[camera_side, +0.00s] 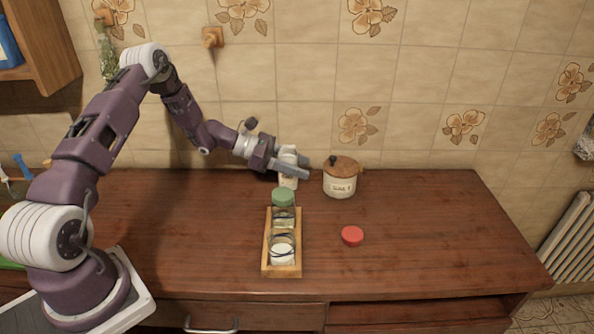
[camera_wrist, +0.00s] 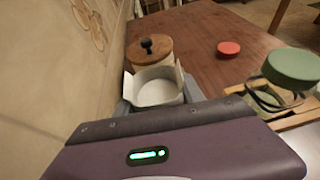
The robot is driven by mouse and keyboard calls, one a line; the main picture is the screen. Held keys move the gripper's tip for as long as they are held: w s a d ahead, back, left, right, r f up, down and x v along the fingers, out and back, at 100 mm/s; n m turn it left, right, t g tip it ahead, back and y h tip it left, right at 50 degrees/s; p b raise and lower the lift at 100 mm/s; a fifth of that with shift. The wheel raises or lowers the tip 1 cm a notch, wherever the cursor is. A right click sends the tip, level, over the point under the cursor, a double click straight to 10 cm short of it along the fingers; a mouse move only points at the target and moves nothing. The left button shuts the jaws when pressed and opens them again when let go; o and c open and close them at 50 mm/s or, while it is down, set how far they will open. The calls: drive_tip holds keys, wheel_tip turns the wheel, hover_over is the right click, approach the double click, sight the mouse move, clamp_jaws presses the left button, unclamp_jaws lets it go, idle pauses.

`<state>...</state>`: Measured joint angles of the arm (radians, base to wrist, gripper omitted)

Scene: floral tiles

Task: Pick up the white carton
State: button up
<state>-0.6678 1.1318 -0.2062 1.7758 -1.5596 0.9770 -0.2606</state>
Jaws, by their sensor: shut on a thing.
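The white carton (camera_side: 288,181) is at the back of the wooden counter, near the tiled wall. My gripper (camera_side: 290,166) is shut on its upper part, with the fingers on either side of it. In the wrist view the carton (camera_wrist: 157,88) shows as a pale, open-topped thing with a round white inside, between the fingers just beyond the gripper body. The carton looks upright. I cannot tell whether its base touches the counter.
A cream pot with a wooden lid (camera_side: 341,178) stands close to the right of the carton. A wooden tray (camera_side: 268,256) with glass jars, one green-lidded (camera_side: 283,197), lies in front. A red lid (camera_side: 352,236) lies right of the tray. The counter's right side is clear.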

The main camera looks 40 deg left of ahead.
drive_tip(key=shift+s+a+r, duration=0.15)
drive_tip(key=shift+a+r, duration=0.05)
drive_tip(key=shift+r, duration=0.35)
drive_tip(key=shift+s+a+r, duration=0.15)
drive_tip(key=shift+a+r, duration=0.05)
drive_tip(key=shift+r, duration=0.3)
drive_tip(key=s+a, duration=1.1)
drive_tip(key=a, duration=0.2)
drive_tip(key=shift+s, duration=0.15)
drive_tip(key=shift+d, duration=0.1)
idle(0.4)
